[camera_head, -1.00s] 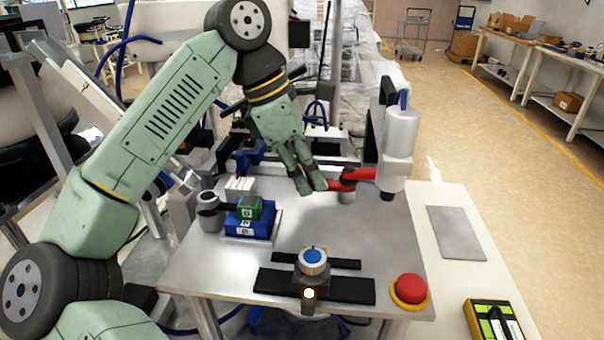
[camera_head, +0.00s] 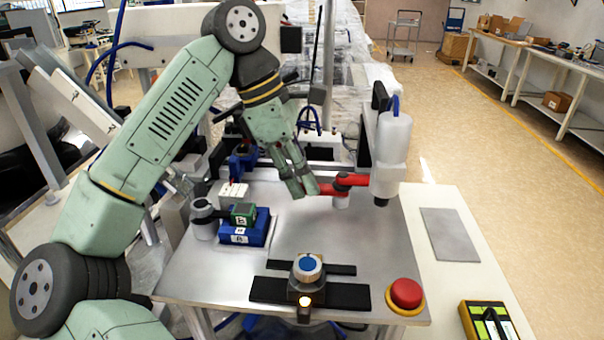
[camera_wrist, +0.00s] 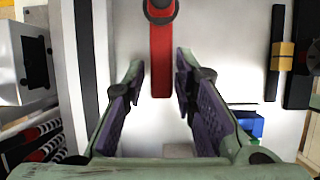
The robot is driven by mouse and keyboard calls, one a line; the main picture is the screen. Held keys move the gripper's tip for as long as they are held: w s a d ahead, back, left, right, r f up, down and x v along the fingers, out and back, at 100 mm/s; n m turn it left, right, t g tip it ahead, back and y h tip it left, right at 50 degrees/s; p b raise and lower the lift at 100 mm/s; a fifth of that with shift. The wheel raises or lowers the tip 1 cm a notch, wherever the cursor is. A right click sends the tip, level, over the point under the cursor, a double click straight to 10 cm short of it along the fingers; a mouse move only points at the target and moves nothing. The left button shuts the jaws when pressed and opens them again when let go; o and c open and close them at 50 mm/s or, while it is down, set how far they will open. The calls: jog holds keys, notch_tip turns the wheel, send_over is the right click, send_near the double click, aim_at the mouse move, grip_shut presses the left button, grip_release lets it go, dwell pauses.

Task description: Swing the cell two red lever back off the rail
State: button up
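The red lever (camera_head: 331,187) sits on a pale post at the back right of the metal table, beside a white cylinder unit. In the wrist view the red lever (camera_wrist: 161,62) runs down from a dark round pivot at the top edge. Its free end lies between my gripper's two fingers, with a gap on each side. My gripper (camera_wrist: 159,72) is open around this end and holds nothing. In the head view my gripper (camera_head: 304,187) reaches down from the left to the lever's left end. The cell number and the lever's rail cannot be made out.
A blue block with a green piece (camera_head: 243,214) and a grey cup (camera_head: 204,220) stand left. A blue-topped knob (camera_head: 308,266) and a red button (camera_head: 406,293) are at the front. The white cylinder unit (camera_head: 391,150) stands close right of the lever. The table's middle is clear.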

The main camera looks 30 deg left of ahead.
jog(key=shift+o, duration=1.1)
jog(key=v, duration=0.7)
jog(key=shift+r, duration=0.2)
jog(key=shift+a, duration=0.1)
